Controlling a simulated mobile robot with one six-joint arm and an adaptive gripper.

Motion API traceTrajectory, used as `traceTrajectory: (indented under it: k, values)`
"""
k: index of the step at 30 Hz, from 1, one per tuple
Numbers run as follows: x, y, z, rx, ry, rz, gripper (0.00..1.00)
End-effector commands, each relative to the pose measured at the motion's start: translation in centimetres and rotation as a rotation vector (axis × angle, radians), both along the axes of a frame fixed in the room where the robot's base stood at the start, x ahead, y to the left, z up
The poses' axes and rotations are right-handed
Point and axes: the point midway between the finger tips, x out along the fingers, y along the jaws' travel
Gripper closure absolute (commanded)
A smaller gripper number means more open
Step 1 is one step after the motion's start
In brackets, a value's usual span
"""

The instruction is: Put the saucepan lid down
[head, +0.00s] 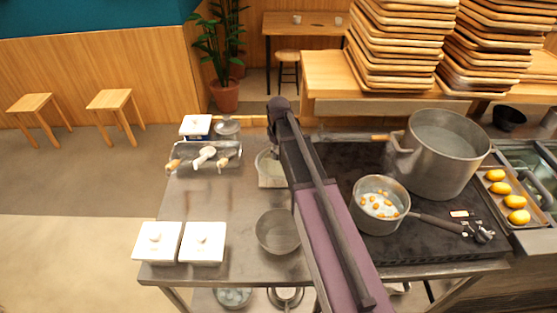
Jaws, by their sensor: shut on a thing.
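My arm reaches from the bottom of the head view to the back of the metal counter. My gripper (273,150) points down there, left of the stove, and is largely hidden by the arm. It is shut on what looks like the saucepan lid (265,164), a pale round shape partly covered by my arm. Whether the lid touches the surface below it cannot be told. The small saucepan (363,219) stands uncovered on the dark stove top, with orange beans in pale liquid inside. Its handle points right.
A large pot (444,165) stands behind the saucepan. An empty metal bowl (278,233) is near the counter's front. Two white lidded boxes (157,242) sit front left. A utensil tray (185,157) is back left. The counter between them is clear.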

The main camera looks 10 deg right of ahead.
Motion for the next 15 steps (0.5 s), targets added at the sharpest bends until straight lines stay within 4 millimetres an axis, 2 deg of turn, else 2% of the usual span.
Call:
traceTrajectory:
  k: [15]
  values:
    - [0.0, 0.0, -3.6, 0.0, 0.0, -0.001, 1.0]
